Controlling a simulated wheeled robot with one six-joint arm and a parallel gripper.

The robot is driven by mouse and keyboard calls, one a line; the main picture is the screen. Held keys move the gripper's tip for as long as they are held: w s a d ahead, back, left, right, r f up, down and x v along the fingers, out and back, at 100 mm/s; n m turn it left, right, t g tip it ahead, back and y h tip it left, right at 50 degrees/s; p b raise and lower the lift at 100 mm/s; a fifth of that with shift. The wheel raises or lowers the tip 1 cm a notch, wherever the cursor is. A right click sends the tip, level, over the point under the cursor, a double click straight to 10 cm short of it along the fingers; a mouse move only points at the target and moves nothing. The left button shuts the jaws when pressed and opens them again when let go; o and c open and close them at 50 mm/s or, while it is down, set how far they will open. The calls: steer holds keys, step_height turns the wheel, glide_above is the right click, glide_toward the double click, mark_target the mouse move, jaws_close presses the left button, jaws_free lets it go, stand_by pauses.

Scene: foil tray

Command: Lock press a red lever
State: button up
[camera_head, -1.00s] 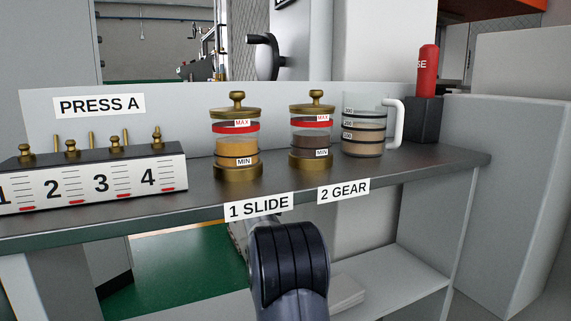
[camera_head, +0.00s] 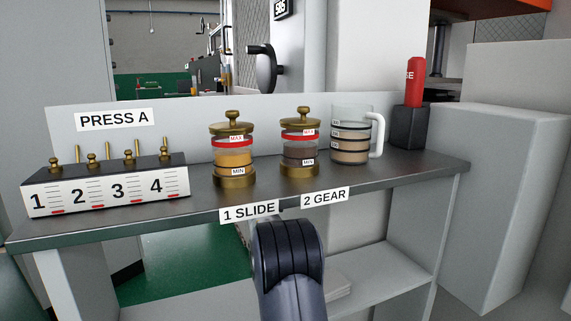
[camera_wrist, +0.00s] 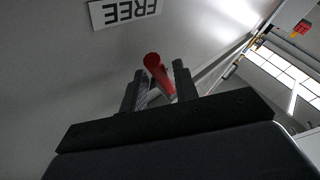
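The red lever (camera_wrist: 159,75) shows in the wrist view as a red rod with a rounded end, angled down between my two fingers. A pale metal part lies at its lower end. My gripper (camera_wrist: 158,82) is open, with one dark finger on each side of the rod. I cannot tell whether either finger touches it. A FREE label (camera_wrist: 124,10) appears upside down on the grey panel above it. In the head view my gripper is hidden beyond my dark arm link, and this lever cannot be made out there.
A grey cabinet (camera_head: 505,200) stands at right.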

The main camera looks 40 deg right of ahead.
steer(key=shift+o, duration=0.6)
steer(key=v, duration=1)
steer(key=shift+s+a, duration=0.25)
steer(key=shift+a, duration=0.1)
steer(key=shift+a+f, duration=0.1)
steer(key=shift+f, duration=0.05)
